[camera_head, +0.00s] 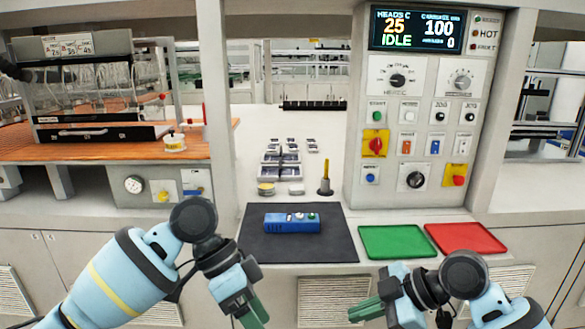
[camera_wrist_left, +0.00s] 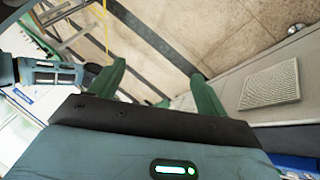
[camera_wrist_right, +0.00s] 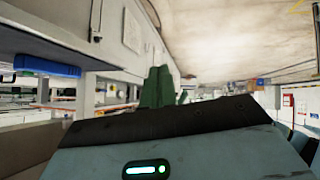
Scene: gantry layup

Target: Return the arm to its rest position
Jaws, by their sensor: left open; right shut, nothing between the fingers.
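My left arm comes in from the lower left of the head view. Its gripper (camera_head: 254,314) hangs in front of the cabinet, below the bench edge. In the left wrist view the left gripper (camera_wrist_left: 160,88) has its green fingers spread, with only floor and cabinet front beyond them. My right gripper (camera_head: 356,311) is at the lower right of the head view, pointing left, also below the bench edge. In the right wrist view the right gripper (camera_wrist_right: 157,86) has its green fingers together with nothing between them. Neither gripper touches anything visible.
A blue box with buttons (camera_head: 290,224) lies on a dark mat (camera_head: 300,248) at the bench front. A green tray (camera_head: 397,242) and a red tray (camera_head: 466,238) lie right of it. A control panel (camera_head: 417,120) stands behind the trays. Floor (camera_wrist_left: 225,35) shows below the left gripper.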

